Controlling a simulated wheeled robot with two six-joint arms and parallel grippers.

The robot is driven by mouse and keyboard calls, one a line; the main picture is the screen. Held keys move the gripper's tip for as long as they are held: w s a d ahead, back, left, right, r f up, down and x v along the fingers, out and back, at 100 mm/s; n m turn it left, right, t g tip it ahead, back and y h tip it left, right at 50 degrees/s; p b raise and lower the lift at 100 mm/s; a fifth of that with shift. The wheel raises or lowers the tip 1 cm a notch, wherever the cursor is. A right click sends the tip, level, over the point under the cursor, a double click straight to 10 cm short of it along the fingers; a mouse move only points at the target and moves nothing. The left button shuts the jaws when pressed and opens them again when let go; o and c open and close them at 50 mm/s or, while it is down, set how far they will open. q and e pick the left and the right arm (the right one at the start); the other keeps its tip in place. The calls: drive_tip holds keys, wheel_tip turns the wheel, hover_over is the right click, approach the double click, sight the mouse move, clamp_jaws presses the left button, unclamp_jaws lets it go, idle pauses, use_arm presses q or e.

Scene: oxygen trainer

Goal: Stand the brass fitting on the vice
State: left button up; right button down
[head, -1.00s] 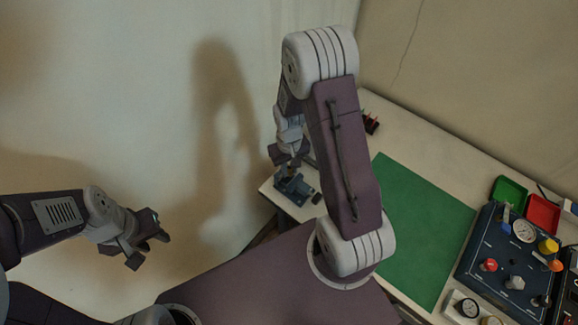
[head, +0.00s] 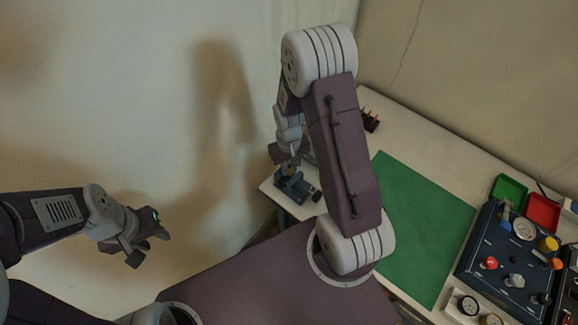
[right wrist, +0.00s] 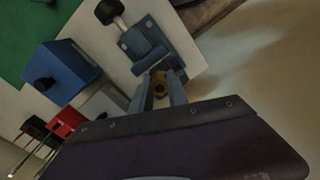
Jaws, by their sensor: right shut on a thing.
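The blue vice (head: 293,187) stands at the near left corner of the white table. It also shows in the right wrist view (right wrist: 147,42), with a black handle knob at one end. My right gripper (right wrist: 160,86) is shut on the brass fitting (right wrist: 159,91), a small yellow piece between its fingers. In the head view my right gripper (head: 287,165) is just above the vice, and the fitting cannot be made out there. I cannot tell whether the fitting touches the vice. My left gripper (head: 150,247) is open and empty, off the table at the left.
A green mat (head: 415,225) covers the table's middle and is clear. A dark control panel (head: 510,255) and green (head: 509,190) and red (head: 543,212) trays are at the right. A blue box (right wrist: 60,76) and red and black items (right wrist: 66,122) stand near the vice.

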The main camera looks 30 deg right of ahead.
idle(0.5)
drive_tip(key=shift+f, duration=0.2)
drive_tip(key=shift+f+b, duration=0.3)
drive_tip(key=c, duration=1.2)
unclamp_jaws()
drive_tip(key=shift+r, duration=0.1)
drive_tip(key=shift+r, duration=0.1)
wheel_tip(320, 180, up, 9)
drive_tip(key=shift+f, duration=0.2)
drive_tip(key=shift+r, duration=0.15)
